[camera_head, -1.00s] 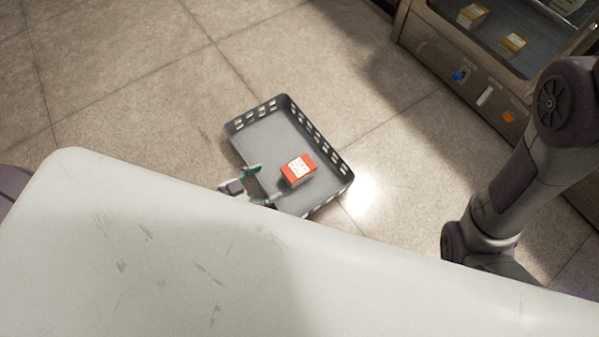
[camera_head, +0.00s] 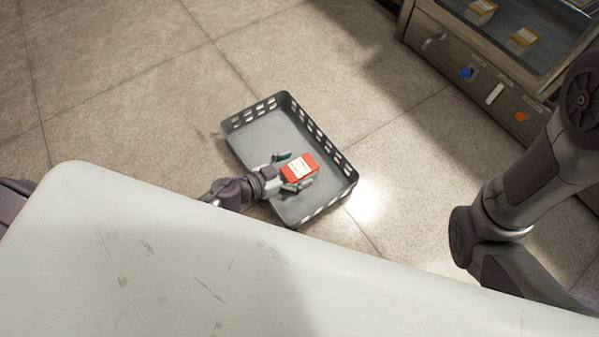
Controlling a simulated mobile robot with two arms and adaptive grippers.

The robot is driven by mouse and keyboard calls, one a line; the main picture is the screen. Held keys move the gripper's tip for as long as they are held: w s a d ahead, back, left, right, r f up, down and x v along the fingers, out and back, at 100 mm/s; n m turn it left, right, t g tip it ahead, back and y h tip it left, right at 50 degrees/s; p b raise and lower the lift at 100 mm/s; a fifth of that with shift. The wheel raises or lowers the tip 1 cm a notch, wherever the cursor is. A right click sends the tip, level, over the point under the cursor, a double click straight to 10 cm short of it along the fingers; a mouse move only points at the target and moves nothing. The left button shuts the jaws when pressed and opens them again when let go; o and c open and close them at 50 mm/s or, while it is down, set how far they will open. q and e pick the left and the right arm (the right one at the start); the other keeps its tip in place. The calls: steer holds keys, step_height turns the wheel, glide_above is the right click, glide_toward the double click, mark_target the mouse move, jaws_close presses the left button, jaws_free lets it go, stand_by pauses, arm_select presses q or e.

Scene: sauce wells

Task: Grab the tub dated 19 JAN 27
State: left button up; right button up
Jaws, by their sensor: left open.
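A red tub with a pale label on top (camera_head: 300,167) is in the grey basket (camera_head: 262,133) on the floor. The print on its label is too small to read, so I cannot tell its date. My left gripper (camera_head: 294,171) is open, with its green-tipped fingers on either side of the red tub. I cannot tell whether the fingers touch it. My right arm comes down at the right edge, but its gripper is not in view.
The large white surface (camera_head: 150,255) of my own body fills the lower part of the view. Tiled floor around the basket is clear.

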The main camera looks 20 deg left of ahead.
arm_select(q)
steer(key=shift+c, duration=0.4)
steer(key=c, duration=1.3)
steer(key=shift+r, duration=0.1)
steer(key=shift+c, duration=0.7)
steer(key=shift+r, duration=0.1)
